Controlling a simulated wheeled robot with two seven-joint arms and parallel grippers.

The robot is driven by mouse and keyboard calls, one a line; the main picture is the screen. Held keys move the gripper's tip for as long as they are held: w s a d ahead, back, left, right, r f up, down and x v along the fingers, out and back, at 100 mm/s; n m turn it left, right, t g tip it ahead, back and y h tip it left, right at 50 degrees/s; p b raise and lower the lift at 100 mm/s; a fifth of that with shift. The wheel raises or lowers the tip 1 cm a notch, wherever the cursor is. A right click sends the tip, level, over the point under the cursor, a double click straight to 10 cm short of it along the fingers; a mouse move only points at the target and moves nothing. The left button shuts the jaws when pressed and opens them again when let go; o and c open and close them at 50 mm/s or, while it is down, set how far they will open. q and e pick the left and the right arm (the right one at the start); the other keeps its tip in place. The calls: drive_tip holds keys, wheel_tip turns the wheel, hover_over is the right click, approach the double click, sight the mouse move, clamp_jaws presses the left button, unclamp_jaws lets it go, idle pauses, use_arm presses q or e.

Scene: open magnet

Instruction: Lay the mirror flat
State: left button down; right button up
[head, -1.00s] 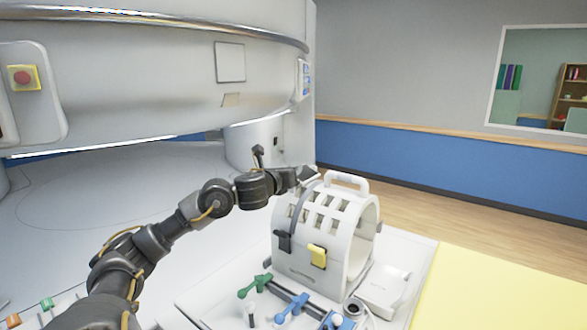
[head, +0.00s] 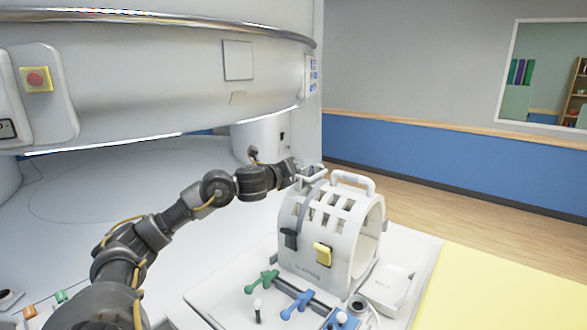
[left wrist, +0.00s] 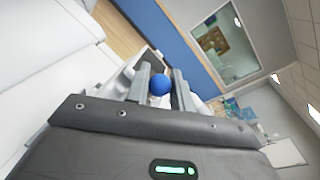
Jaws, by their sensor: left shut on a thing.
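The white coil (head: 310,235) stands upright on the table, with slots, a handle on top, and a yellow and a dark clip on its side. A small pale-framed piece, seemingly the mirror (head: 315,174), sits at the coil's upper left edge, beside the handle; its exact tilt is hard to tell. My left gripper (head: 302,174) reaches this piece from the left. In the left wrist view, a blue ball-shaped knob (left wrist: 159,85) lies between the two fingers, which are shut on it. A dark panel with a pale edge (left wrist: 150,60) shows just beyond. My right gripper is out of view.
Green (head: 262,281) and blue (head: 297,304) handled parts lie in front of the coil. A white box (head: 390,284) stands to its right. A yellow surface (head: 490,285) is at the right. The scanner housing (head: 150,80) overhangs my left arm.

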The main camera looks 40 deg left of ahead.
use_arm(q)
drive_tip(key=c, duration=1.3)
unclamp_jaws()
drive_tip(key=shift+o, duration=0.2)
drive_tip(key=shift+s, duration=0.15)
drive_tip(key=b+v, duration=0.9)
drive_tip(key=v, duration=0.1)
drive_tip(key=shift+s+b, duration=0.3)
drive_tip(key=shift+b, duration=0.1)
drive_tip(key=shift+r, duration=0.15)
